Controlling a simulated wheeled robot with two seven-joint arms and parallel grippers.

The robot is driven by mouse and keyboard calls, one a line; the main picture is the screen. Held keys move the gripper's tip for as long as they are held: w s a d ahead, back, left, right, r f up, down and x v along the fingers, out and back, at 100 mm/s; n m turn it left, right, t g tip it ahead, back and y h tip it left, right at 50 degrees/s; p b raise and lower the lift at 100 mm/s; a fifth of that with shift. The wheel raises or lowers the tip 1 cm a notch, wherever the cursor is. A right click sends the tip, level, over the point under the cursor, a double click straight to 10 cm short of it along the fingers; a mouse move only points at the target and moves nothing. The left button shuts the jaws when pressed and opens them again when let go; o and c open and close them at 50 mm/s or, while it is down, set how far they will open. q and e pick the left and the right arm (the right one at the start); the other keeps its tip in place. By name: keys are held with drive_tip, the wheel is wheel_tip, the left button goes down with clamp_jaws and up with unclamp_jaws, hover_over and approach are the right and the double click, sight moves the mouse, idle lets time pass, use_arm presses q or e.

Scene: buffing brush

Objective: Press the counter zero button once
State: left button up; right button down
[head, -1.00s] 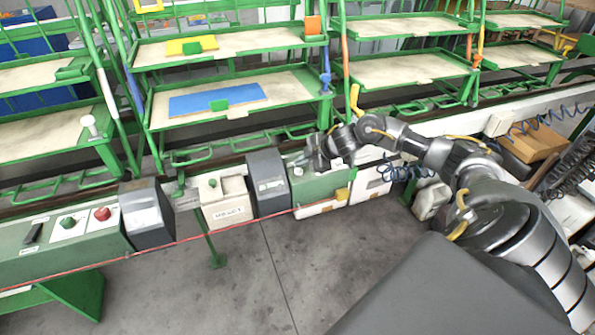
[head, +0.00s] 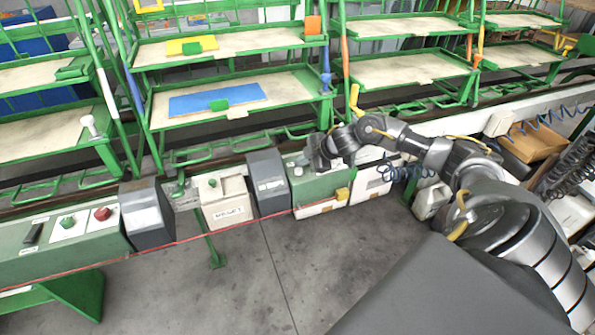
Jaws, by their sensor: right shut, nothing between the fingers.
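My right gripper (head: 318,160) is shut and empty. It is over the top of a green control box (head: 318,190) in the middle of the console row. A small pale round button or knob (head: 298,171) shows on the box's top, just left of the fingers. I cannot read its label, and I cannot tell whether it is the counter zero button. The gripper hides part of the box's top, and I cannot tell whether the fingertips touch anything there. My left gripper is not in view.
Left of the green box are a grey housing (head: 268,182), a pale box with a green button (head: 225,200) and another grey housing (head: 147,215). Further left are a green button (head: 67,222) and a red button (head: 102,214). A red cord (head: 190,239) runs along the front. Green racks stand behind.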

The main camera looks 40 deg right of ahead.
sight(302, 171)
drive_tip(key=shift+f, duration=0.1)
drive_tip(key=shift+f, duration=0.3)
drive_tip(key=shift+s+f, duration=0.1)
drive_tip(key=shift+f, duration=0.4)
idle(0.8)
drive_tip(key=shift+r, duration=0.1)
drive_tip(key=shift+r+p, duration=0.75)
drive_tip(key=shift+r, duration=0.05)
wheel_tip(302, 171, up, 5)
drive_tip(key=p, duration=0.5)
idle(0.8)
